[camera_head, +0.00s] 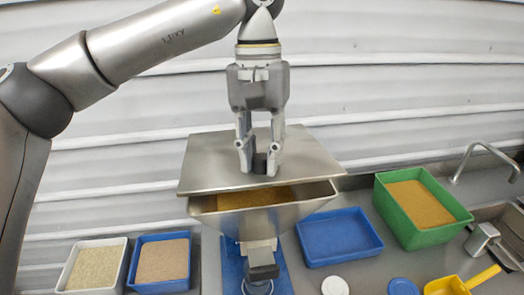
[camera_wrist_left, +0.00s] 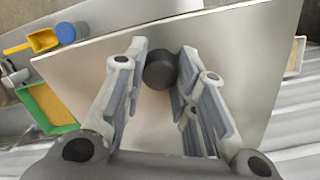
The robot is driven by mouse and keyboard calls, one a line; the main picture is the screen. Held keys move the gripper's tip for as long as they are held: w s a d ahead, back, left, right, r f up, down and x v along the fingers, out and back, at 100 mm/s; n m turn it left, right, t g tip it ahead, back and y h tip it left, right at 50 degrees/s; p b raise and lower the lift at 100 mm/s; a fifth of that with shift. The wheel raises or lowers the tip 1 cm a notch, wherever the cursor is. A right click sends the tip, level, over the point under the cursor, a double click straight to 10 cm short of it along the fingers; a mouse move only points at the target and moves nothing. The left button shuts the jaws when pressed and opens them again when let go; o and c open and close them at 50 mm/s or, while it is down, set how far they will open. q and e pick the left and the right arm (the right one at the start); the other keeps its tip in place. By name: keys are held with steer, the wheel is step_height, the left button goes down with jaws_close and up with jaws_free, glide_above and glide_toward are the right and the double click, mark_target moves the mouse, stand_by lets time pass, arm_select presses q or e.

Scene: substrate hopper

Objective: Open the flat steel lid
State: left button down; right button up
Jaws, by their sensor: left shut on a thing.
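The flat steel lid (camera_head: 215,165) is a square plate over the steel hopper (camera_head: 300,210). A gap shows at the front between the lid and the hopper rim, with golden substrate (camera_head: 240,199) visible inside. The lid's far side meets or hides the hopper's back edge; I cannot tell which. My left gripper (camera_head: 259,168) points down, shut on the dark round knob (camera_wrist_left: 160,71) on the lid's top. In the left wrist view, the fingers stand on either side of this knob, with the lid (camera_wrist_left: 100,60) beneath. My right gripper is not in view.
A blue tray (camera_head: 340,238) and a green bin of golden substrate (camera_head: 440,226) stand at right. White (camera_head: 120,262) and blue (camera_head: 188,262) bins stand at left. A corrugated wall (camera_head: 400,75) is behind.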

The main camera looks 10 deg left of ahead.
arm_select(q)
steer(key=shift+w+a+r+g, duration=0.1)
steer(key=shift+w+r+g, duration=0.15)
steer(key=shift+r, duration=0.25)
steer(key=shift+w+r+g, duration=0.2)
steer(key=shift+r+g, duration=0.05)
steer(key=shift+r, duration=0.25)
steer(key=shift+w+a+r+g+h, duration=0.2)
steer(key=shift+w+r+g, duration=0.15)
steer(key=shift+r+g, duration=0.25)
steer(key=shift+w+a+r+g+h, duration=0.1)
steer(key=shift+w+r+g+h, duration=0.1)
steer(key=shift+w+r+g, duration=0.3)
steer(key=shift+v, duration=1)
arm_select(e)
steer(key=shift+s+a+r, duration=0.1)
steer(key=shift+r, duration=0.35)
